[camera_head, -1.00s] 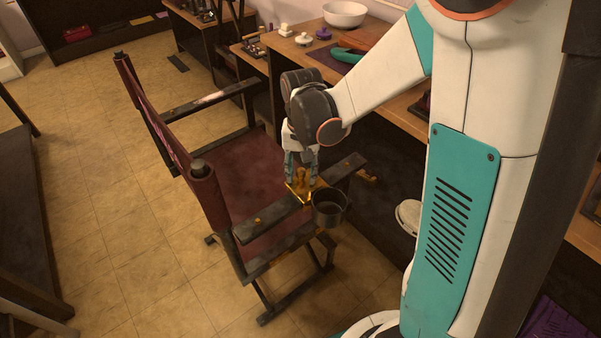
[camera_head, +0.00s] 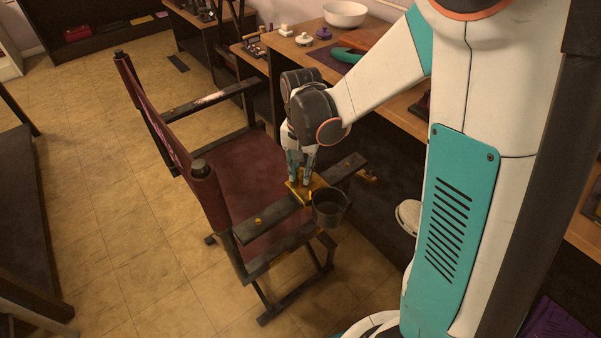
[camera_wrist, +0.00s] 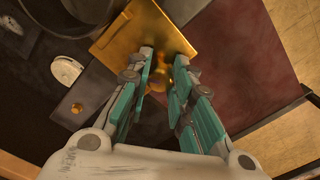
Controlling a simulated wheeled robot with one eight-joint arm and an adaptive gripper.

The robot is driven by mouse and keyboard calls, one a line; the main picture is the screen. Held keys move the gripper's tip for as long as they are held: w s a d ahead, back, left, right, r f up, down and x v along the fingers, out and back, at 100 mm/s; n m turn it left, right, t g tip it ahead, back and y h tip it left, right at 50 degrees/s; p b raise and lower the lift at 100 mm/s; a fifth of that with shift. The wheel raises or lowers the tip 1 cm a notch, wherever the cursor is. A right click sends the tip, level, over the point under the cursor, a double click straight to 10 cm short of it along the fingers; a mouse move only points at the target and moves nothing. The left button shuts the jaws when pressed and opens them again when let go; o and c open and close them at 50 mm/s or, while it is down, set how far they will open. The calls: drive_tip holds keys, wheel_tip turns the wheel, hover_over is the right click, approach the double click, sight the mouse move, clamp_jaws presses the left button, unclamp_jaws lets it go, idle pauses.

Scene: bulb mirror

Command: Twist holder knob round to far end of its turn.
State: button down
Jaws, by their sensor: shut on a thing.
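The holder is a dark cup (camera_head: 329,210) on a gold bracket plate (camera_head: 318,186), fixed at the chair's near armrest (camera_head: 270,222). In the wrist view the gold plate (camera_wrist: 135,35) lies just beyond my fingertips, and the cup (camera_wrist: 30,28) shows at upper left. The rounded gold knob (camera_wrist: 159,78) shows between my two teal fingers. My gripper (camera_head: 298,183) points down over the plate, and it also shows in the wrist view (camera_wrist: 163,58). It is shut on the knob. My fingers hide most of the knob in the head view.
The folding chair has a dark red seat (camera_head: 245,165) and backrest (camera_head: 165,125). A wooden counter (camera_head: 290,55) with a white bowl (camera_head: 345,13) and small items stands behind my arm. Tiled floor (camera_head: 90,190) is open to the left of the chair.

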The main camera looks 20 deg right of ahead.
sight(302, 171)
drive_tip(key=c, duration=1.5)
unclamp_jaws()
drive_tip(key=shift+s+d, duration=0.15)
drive_tip(key=shift+r+p, duration=3)
drive_tip(key=shift+r, duration=1)
drive_tip(key=shift+r, duration=0.2)
drive_tip(key=s+r+n+t, duration=0.2)
drive_tip(key=s+r, duration=0.2)
drive_tip(key=s, duration=0.1)
drive_tip(key=s+r+n+t, duration=0.2)
drive_tip(key=s+r+n, duration=0.1)
drive_tip(key=s+r, duration=0.2)
drive_tip(key=s+r+n+t, duration=0.2)
drive_tip(key=s+r+t, duration=0.1)
drive_tip(key=s+r, duration=0.1)
drive_tip(key=shift+s+a+r+n, duration=0.25)
drive_tip(key=shift+s+n, duration=0.15)
drive_tip(key=shift+s, duration=0.1)
